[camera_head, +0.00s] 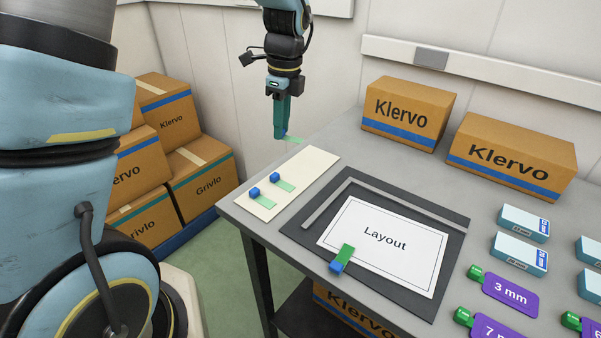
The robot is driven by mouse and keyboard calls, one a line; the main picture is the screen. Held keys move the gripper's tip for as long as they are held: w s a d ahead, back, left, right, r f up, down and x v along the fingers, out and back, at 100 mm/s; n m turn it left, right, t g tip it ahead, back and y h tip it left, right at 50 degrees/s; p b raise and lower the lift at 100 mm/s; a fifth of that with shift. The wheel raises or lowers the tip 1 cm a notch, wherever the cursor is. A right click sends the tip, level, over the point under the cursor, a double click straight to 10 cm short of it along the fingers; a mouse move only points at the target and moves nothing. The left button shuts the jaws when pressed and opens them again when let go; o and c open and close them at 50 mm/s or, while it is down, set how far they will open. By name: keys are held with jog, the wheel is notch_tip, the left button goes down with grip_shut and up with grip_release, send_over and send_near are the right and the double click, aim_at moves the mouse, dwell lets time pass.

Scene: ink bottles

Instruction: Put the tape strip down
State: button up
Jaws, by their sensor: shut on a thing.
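My gripper (282,134) is shut on a pale green tape strip (294,139), with a bit of blue showing at the fingertips. The strip sticks out to the right of the fingers. It appears just beyond the far end of a cream card (315,158); whether it touches anything is hard to tell. Two similar green strips with blue blocks, one strip (284,184) and another strip (265,199), lie on the card. A darker green strip (346,252) with a blue block (337,267) lies across the near edge of the white Layout sheet (400,222).
The sheet lies on a dark mat (447,219) with a grey bar (325,205) along it. Two Klervo boxes, one box (405,110) and a larger box (510,158), stand at the table's back. Small pale boxes (518,255) and purple labels (510,295) lie at right. Cartons (167,115) are stacked left.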

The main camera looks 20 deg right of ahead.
aim_at(293, 167)
jog(key=d+m, duration=0.1)
jog(key=s+d+r+m, duration=0.1)
jog(key=shift+s+d+r+m, duration=0.1)
jog(key=shift+s+r+m, duration=0.05)
jog(key=shift+r+m, duration=0.15)
jog(key=shift+s+d+f, duration=0.1)
jog(key=shift+s+f, duration=0.05)
jog(key=shift+f, duration=0.1)
notch_tip(293, 167, down, 9)
jog(key=shift+f+p, duration=0.1)
jog(key=shift+p, duration=0.8)
jog(key=shift+f, duration=0.2)
jog(key=o, duration=0.8)
jog(key=shift+o, duration=0.2)
jog(key=r, duration=0.4)
jog(key=r+b, duration=0.1)
jog(key=r, duration=0.3)
jog(key=s+r, duration=0.1)
jog(key=r, duration=0.3)
jog(key=shift+d+r+b, duration=0.2)
jog(key=shift+d+b, duration=0.1)
